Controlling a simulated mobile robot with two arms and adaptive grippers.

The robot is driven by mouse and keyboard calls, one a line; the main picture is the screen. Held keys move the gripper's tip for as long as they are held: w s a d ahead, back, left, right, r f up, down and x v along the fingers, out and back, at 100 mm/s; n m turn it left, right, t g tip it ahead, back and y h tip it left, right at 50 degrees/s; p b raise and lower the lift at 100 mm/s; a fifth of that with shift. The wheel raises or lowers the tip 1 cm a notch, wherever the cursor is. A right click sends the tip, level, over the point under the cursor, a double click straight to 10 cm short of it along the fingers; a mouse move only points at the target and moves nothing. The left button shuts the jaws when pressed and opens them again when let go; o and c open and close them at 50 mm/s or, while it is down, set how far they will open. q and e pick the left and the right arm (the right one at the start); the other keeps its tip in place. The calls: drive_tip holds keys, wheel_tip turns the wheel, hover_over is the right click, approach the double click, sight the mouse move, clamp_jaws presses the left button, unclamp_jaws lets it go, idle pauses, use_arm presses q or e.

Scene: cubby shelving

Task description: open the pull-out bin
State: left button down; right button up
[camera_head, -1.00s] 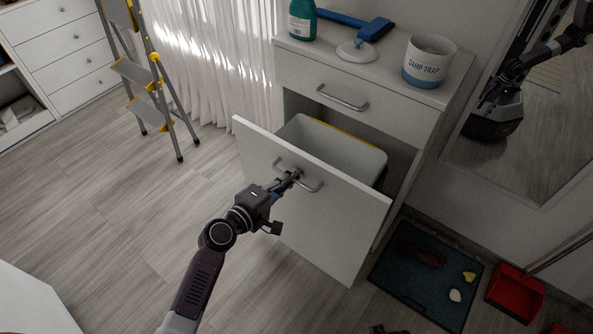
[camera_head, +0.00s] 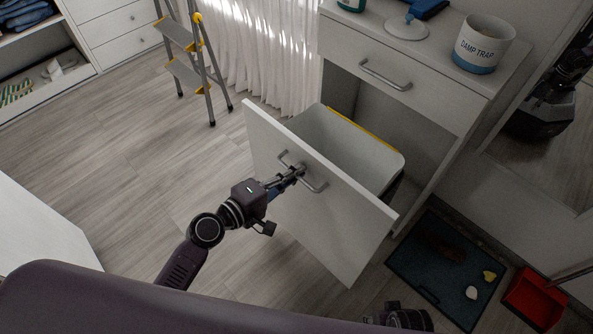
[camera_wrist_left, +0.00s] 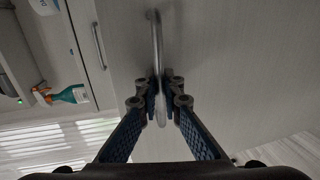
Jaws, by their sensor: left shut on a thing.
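The pull-out bin's white front panel (camera_head: 325,205) stands well out from the cabinet. A pale bin (camera_head: 345,148) with a yellow rim edge shows behind it. The metal bar handle (camera_head: 313,187) is on the panel. My left gripper (camera_head: 297,172) is shut on this handle. In the left wrist view the handle (camera_wrist_left: 157,45) runs between the fingers of my left gripper (camera_wrist_left: 160,105). My right gripper is not clearly seen; a dark part of my body (camera_head: 405,318) shows at the bottom edge.
A shut drawer (camera_head: 395,80) sits above the bin. A damp trap tub (camera_head: 483,43) stands on the cabinet top. A dark mat (camera_head: 420,275) and red dustpan (camera_head: 533,299) lie on the floor at right. A stepladder (camera_head: 190,55) stands at the back left. Floor at left is clear.

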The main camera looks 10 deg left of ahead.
use_arm(q)
drive_tip(key=c, duration=2.3)
unclamp_jaws()
drive_tip(key=shift+c, duration=0.2)
drive_tip(key=shift+s+a, duration=0.1)
drive_tip(key=shift+s, duration=0.05)
drive_tip(key=v, duration=1.1)
drive_tip(key=shift+s+a, duration=0.2)
drive_tip(key=shift+s, duration=0.05)
